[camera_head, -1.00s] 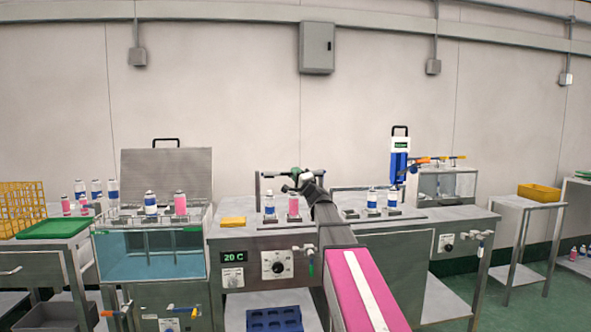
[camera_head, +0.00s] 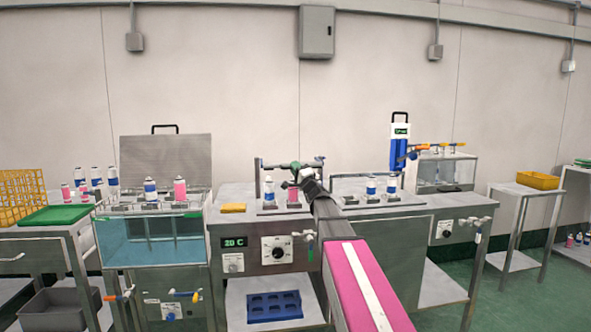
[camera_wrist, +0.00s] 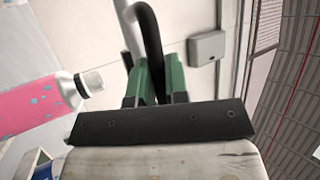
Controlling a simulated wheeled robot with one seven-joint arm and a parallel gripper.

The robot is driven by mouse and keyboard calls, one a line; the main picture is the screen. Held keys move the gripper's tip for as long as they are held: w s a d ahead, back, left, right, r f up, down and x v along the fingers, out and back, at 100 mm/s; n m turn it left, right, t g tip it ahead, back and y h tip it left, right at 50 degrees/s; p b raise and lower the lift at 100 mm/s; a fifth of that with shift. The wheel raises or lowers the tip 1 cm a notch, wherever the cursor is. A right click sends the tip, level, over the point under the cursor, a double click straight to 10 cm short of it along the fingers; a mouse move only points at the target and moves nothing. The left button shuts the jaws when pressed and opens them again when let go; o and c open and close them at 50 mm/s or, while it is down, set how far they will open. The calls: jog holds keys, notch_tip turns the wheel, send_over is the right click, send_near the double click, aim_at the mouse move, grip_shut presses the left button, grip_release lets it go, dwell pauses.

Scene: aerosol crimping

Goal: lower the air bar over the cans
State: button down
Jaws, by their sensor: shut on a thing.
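The air bar (camera_head: 273,166) is a thin dark bar with a green part, held on a post over a station on the steel bench. Below it stand a blue-and-white can (camera_head: 269,190) and a pink can (camera_head: 292,195). My gripper (camera_head: 306,174) is at the bar's right part, above and beside the pink can. In the wrist view my gripper's green fingers (camera_wrist: 158,80) are shut on a dark curved piece (camera_wrist: 148,35), which looks like the bar's handle. A pink can (camera_wrist: 35,105) lies across the left of that view. My wrist hides part of the bar.
Two more blue-and-white cans (camera_head: 371,188) stand at the station to the right, near a blue device (camera_head: 398,150). A water bath (camera_head: 150,240) with an open lid is on the left. A yellow block (camera_head: 233,208) lies on the bench. A blue tray (camera_head: 274,306) sits below.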

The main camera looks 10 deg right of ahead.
jog(key=shift+f, duration=0.15)
jog(key=c, duration=1.1)
grip_release()
jog(key=v, duration=1.1)
